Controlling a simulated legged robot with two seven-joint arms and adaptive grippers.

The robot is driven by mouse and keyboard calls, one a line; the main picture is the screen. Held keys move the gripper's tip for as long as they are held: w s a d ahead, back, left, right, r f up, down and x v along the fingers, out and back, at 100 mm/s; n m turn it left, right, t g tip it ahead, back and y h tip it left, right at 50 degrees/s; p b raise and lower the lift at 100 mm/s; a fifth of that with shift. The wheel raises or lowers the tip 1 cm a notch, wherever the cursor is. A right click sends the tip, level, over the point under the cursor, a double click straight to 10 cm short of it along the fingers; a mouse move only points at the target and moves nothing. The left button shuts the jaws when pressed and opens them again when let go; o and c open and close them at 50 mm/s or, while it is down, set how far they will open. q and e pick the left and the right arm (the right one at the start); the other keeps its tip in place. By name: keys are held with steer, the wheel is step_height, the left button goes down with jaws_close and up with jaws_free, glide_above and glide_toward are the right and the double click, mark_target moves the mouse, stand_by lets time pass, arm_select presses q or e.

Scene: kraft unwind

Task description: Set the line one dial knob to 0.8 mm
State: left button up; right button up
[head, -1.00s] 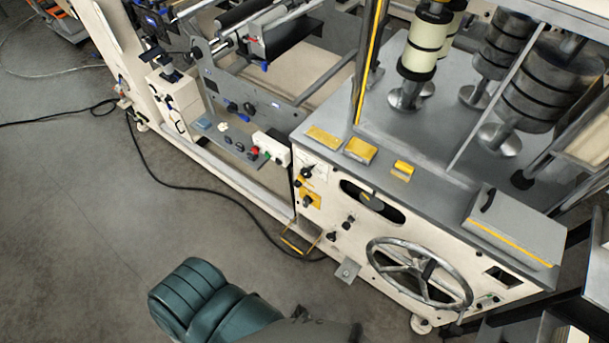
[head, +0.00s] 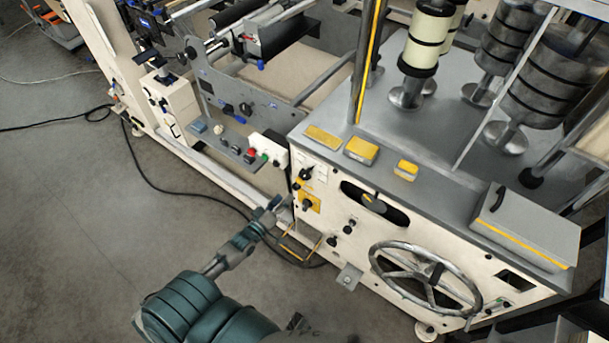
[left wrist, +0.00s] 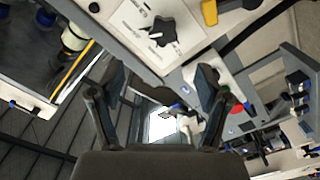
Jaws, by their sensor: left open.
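A black knob (head: 306,173) with a white label plate sits on the upper left of the cream machine front. Below it, another black knob (head: 307,204) sits on a yellow plate. In the left wrist view a black lobed knob (left wrist: 161,31) on a white marked plate lies beyond the fingers; its scale is too small to read. My left gripper (head: 277,204) is left of the knobs in the head view, apart from them. In the left wrist view its two fingers (left wrist: 160,82) are spread with nothing held between them. My right gripper is out of view.
A large handwheel (head: 425,278) stands out from the machine front to the right. A control strip with coloured buttons (head: 250,153) is left of the knobs. A black cable (head: 180,188) lies on the grey floor. The floor at left is open.

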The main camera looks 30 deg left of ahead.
mark_target(302, 176)
arm_select(q)
steer(key=w, duration=0.8)
steer(key=w+b, duration=0.1)
steer(key=w, duration=0.3)
steer(key=shift+w+f, duration=0.1)
steer(key=shift+f, duration=0.15)
steer(key=shift+w+d, duration=0.15)
steer(key=shift+w, duration=0.15)
steer(key=shift+w+d+r, duration=0.1)
steer(key=shift+w+d, duration=0.05)
steer(key=shift+d, duration=0.05)
steer(key=shift+c, duration=0.2)
steer(key=c, duration=0.4)
steer(key=shift+a, duration=0.2)
steer(key=c, duration=0.7)
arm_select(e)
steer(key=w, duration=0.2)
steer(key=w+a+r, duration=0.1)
